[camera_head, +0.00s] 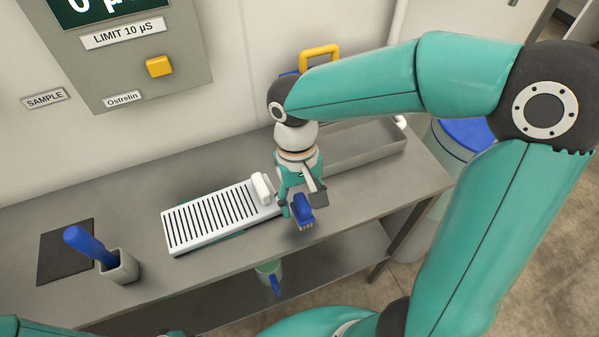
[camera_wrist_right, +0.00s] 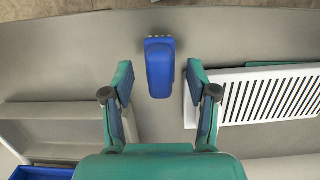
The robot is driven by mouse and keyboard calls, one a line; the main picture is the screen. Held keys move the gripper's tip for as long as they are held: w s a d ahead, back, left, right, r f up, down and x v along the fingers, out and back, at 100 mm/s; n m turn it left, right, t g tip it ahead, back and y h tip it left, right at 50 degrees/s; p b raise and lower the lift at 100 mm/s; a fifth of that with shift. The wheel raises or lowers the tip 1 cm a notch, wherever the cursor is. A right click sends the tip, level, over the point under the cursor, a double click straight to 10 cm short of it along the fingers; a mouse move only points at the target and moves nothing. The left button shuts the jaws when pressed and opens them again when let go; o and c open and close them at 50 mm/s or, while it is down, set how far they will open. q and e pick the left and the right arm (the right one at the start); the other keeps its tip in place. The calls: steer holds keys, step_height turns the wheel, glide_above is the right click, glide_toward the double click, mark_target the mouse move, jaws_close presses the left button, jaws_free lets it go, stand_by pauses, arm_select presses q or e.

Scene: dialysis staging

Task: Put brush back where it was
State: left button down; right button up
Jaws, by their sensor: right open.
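A small blue brush (camera_head: 302,210) with pale bristles is at the bench's front edge, just below my right gripper (camera_head: 301,196). In the right wrist view, the blue brush (camera_wrist_right: 159,70) lies between the two spread fingers of my right gripper (camera_wrist_right: 158,82), with a gap on each side. Its bristles point away from the palm. My right gripper is open and holds nothing; whether the brush rests flat on the bench is hard to tell. A grey cup (camera_head: 121,268) at the left holds an upright blue handle (camera_head: 88,245). My left gripper is not in view.
A white slotted rack (camera_head: 222,214) lies beside the brush, with a white block (camera_head: 262,188) at its right end. A grey tray (camera_head: 365,150) is behind my arm. A dark mat (camera_head: 65,252) lies behind the cup.

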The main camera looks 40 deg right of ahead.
steer(key=r, duration=0.5)
steer(key=w+r, duration=0.1)
steer(key=r, duration=0.2)
steer(key=shift+w+d+r+p, duration=0.1)
steer(key=shift+d+p, duration=0.05)
steer(key=shift+p, duration=0.15)
